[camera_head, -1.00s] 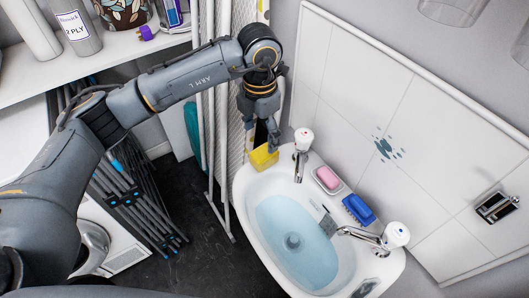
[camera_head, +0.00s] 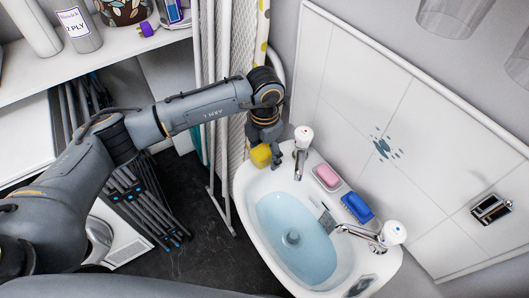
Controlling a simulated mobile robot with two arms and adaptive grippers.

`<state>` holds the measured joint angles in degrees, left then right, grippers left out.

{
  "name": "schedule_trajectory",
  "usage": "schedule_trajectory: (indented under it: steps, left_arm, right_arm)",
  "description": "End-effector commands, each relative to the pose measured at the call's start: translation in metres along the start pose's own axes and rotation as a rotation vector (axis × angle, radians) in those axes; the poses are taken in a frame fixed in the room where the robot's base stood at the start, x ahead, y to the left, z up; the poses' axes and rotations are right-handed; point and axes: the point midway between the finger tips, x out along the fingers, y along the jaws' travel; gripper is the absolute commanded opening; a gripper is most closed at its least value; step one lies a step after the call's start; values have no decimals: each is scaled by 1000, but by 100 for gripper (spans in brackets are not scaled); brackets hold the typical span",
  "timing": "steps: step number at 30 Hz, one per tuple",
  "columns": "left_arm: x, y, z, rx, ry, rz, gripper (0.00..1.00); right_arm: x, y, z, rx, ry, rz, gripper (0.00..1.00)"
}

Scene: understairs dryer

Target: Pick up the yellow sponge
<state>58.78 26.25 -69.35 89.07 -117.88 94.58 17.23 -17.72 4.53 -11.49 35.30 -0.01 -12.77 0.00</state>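The yellow sponge (camera_head: 261,156) is at the back left corner of the white sink's rim, left of the near-wall tap. My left gripper (camera_head: 268,157) is down at the sponge, pointing downward. One dark finger shows just right of the sponge; the other finger is hidden or merges with the sponge. I cannot tell whether the fingers are closed on it, or whether it still rests on the rim. My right gripper is not in view.
The sink (camera_head: 250,226) holds water. Two taps (camera_head: 302,147) (camera_head: 384,237) stand on its rim, with a pink soap (camera_head: 327,176) and a blue brush (camera_head: 357,207) between them. Folded racks (camera_head: 222,200) stand left of the sink. A shelf (camera_head: 100,62) is at upper left.

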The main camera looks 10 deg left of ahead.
Motion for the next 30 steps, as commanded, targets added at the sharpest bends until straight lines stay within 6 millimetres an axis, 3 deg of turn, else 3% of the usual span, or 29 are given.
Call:
schedule_trajectory:
  steps: [1,7,20,26,30]
  left_arm:
    - [0,0,0,0,0,0,61]
    - [0,0,0,0,0,0,23]
    - [-7,0,1,0,-3,0,22]
    - [-32,1,1,0,-5,2,22]
    - [-56,-9,-19,3,-6,3,22]
  right_arm:
    - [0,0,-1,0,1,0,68]
    - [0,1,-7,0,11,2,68]
    - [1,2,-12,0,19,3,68]
    - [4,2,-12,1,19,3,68]
    - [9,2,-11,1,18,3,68]
